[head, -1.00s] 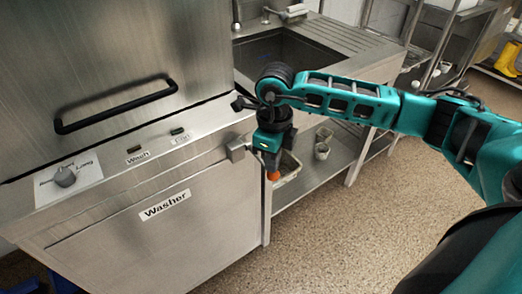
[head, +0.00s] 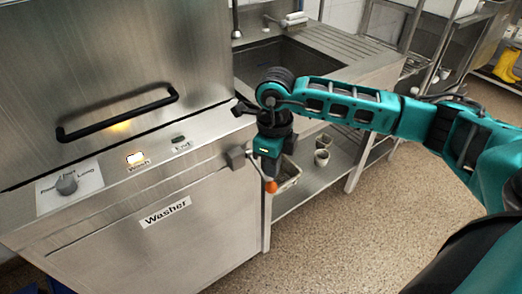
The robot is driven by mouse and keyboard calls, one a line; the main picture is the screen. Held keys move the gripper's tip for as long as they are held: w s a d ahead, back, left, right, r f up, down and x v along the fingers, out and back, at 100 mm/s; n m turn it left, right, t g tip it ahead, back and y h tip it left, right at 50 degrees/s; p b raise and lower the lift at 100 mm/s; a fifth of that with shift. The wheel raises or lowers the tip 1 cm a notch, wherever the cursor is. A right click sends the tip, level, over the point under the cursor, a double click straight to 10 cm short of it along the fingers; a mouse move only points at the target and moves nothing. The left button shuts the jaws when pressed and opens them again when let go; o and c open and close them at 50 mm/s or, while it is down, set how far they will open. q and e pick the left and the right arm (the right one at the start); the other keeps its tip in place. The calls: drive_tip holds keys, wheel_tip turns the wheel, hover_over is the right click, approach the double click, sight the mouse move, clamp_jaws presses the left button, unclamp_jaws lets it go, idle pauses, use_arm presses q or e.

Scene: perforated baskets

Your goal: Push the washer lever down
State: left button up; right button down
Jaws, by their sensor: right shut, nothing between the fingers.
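The steel washer (head: 120,235) stands at the left, its front labelled "Washer". The lever's grey block (head: 236,157) is at its right edge. A thin rod slopes down from the block to an orange tip (head: 271,187), which appears to be the lever's end. My right gripper (head: 270,172) points down right above the orange tip. It is shut and holds nothing. Whether it touches the lever is hard to tell. The lamp (head: 135,158) above "Wash" glows; the "End" lamp (head: 179,138) is dark. My left gripper is out of view.
The washer hood has a black bar handle (head: 118,114). A steel sink counter (head: 345,62) with a lower shelf holding small containers (head: 322,157) stands behind my right arm. The floor in front is clear.

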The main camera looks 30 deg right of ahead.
drive_tip(key=shift+r+p, duration=0.3)
drive_tip(key=shift+r, duration=0.45)
drive_tip(key=shift+r+p, duration=0.6)
drive_tip(key=shift+r, duration=0.25)
use_arm(q)
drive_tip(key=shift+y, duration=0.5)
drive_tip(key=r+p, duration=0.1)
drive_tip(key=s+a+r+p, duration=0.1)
drive_tip(key=p, duration=0.1)
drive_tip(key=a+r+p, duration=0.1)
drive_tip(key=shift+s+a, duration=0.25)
use_arm(e)
wheel_tip(320, 180, up, 6)
drive_tip(key=shift+r, duration=0.25)
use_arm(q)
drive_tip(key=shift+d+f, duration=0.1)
use_arm(e)
drive_tip(key=shift+f, duration=0.1)
